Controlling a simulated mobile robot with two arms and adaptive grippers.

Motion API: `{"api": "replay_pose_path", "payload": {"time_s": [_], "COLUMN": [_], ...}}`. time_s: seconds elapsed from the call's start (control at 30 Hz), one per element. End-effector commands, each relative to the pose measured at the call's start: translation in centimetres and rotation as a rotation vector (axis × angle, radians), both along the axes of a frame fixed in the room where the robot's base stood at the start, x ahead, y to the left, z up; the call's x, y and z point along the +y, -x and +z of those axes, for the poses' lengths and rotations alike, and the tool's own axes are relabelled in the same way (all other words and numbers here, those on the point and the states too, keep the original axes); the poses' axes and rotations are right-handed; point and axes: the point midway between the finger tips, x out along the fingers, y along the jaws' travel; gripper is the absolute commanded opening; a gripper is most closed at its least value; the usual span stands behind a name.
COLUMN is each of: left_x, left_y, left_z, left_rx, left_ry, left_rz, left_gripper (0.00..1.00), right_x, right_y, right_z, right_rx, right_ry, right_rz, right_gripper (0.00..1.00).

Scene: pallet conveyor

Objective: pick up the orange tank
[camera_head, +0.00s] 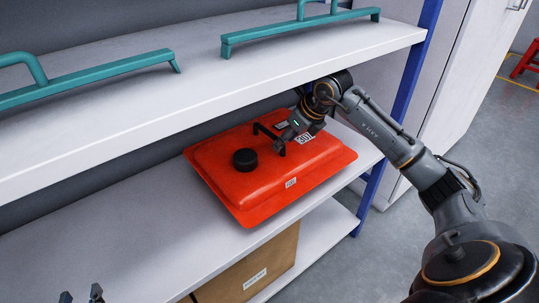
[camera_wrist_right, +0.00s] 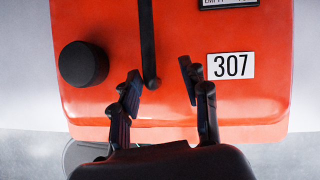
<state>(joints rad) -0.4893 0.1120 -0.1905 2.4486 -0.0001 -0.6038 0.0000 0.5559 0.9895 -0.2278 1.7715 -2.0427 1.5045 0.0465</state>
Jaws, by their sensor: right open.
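The orange tank (camera_head: 237,185) lies flat on the middle shelf, with a round black cap (camera_head: 245,159) and a black handle (camera_head: 262,127) on top. My right gripper (camera_head: 282,141) is over the tank beside the handle. In the right wrist view, the right gripper (camera_wrist_right: 160,82) is open, its fingers apart over the tank (camera_wrist_right: 200,105). The handle (camera_wrist_right: 147,40) ends close to the left finger there; I cannot tell if they touch. Only the fingertips of my left gripper (camera_head: 81,296) show at the bottom left, apart and empty, away from the tank.
The upper shelf (camera_head: 215,85) overhangs the tank and holds teal handled parts (camera_head: 300,30). A blue post (camera_head: 413,70) stands right of the tank. A cardboard box (camera_head: 250,275) sits on the lower shelf. The middle shelf is clear left of the tank.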

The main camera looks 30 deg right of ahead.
Motion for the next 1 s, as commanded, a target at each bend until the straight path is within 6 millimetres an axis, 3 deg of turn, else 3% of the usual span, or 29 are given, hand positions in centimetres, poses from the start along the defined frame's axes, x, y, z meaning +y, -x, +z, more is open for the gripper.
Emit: {"api": "replay_pose_path", "payload": {"time_s": [0.27, 0.5, 0.7, 0.93, 1.0], "left_x": [0.0, -0.2, -0.8, -0.8, -0.8], "left_y": [-0.1, -0.3, -0.8, -0.8, -0.8], "left_z": [0.2, 1.0, 3.4, 3.6, 3.5], "left_rx": [-0.013, -0.068, -0.188, -0.194, -0.194], "left_ry": [0.003, 0.017, 0.048, 0.049, 0.049], "left_rz": [0.000, -0.003, -0.014, -0.014, -0.014], "left_gripper": [0.40, 0.40, 0.40, 0.40, 0.40], "right_x": [0.6, 1.7, 1.7, 1.7, 1.7], "right_y": [-1.9, -5.6, -5.8, -5.8, -5.8], "right_z": [0.0, -0.3, -1.2, -1.1, -1.1], "right_rx": [0.000, 0.002, 0.002, 0.002, 0.002], "right_ry": [-0.003, -0.004, -0.001, 0.000, 0.000], "right_rz": [-0.001, 0.001, 0.001, 0.000, 0.000], "right_gripper": [0.45, 0.45, 0.45, 0.45, 0.33]}}
